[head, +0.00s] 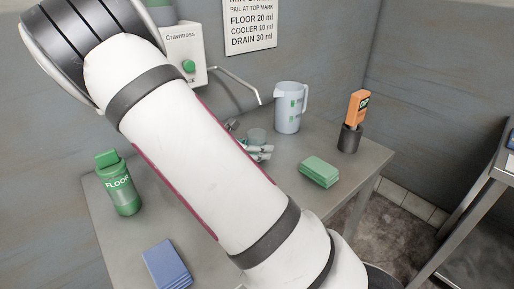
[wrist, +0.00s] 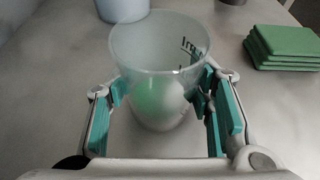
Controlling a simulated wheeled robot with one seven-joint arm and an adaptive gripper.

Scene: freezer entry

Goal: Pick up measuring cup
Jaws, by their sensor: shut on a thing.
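The measuring cup (wrist: 155,75) is a clear, frosted cup with dark marks on its side. In the wrist view it stands upright between the teal finger pads of my gripper (wrist: 162,108), which is shut on it. In the head view the cup (head: 257,136) shows just right of my arm, with my gripper (head: 256,150) at its lower part. My arm hides part of the gripper there. I cannot tell whether the cup's base touches the table.
On the grey table (head: 345,195) stand a pale pitcher (head: 288,108), green sponges (head: 319,171), a dark holder (head: 349,138) with an orange item (head: 357,106), a green FLOOR bottle (head: 121,186) and blue cloths (head: 166,264). A dispenser (head: 186,50) is on the wall behind.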

